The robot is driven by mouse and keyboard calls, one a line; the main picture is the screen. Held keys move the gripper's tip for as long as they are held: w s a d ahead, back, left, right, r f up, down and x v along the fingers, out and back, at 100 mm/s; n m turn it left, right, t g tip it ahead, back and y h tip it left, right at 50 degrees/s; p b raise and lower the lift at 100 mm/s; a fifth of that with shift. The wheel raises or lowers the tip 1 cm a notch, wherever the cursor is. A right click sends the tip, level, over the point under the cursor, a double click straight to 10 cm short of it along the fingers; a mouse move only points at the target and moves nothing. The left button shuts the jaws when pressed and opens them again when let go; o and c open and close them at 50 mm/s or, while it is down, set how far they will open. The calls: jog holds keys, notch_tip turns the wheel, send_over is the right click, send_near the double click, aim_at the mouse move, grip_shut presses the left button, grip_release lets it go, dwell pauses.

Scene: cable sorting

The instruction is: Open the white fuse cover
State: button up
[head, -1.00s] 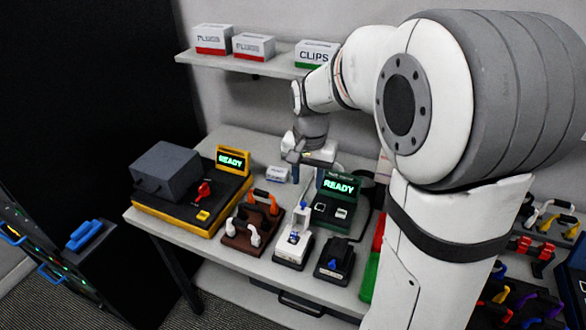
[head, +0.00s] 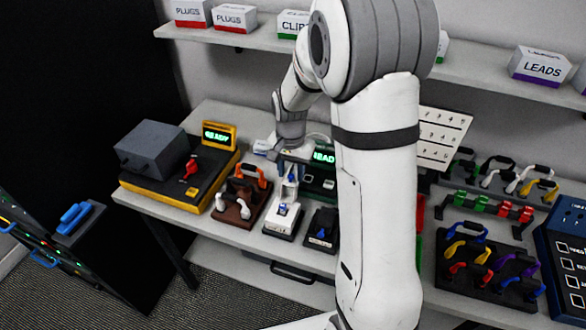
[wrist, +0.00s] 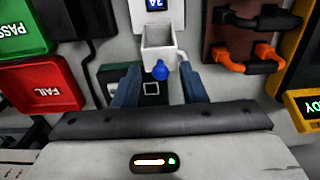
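The white fuse cover (head: 288,190) stands raised from the back of a small white-and-dark fuse holder (head: 283,220) near the table's front. In the wrist view, the cover (wrist: 158,42) looks like a shallow white box with a blue knob (wrist: 160,71) at its near end. A blue fuse marked 3A (wrist: 157,4) shows beyond it. My gripper (wrist: 159,68) is open, with its two blue-grey fingers on either side of the knob and a gap at each side. In the head view, my gripper (head: 290,168) is just above and behind the cover.
A green READY tester (head: 318,180) stands close behind. The yellow READY unit (head: 217,160) is farther left. PASS (wrist: 18,28) and FAIL (wrist: 42,84) bins show in the wrist view.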

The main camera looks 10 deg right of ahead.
grip_shut()
dwell(0.3)
dwell(0.3)
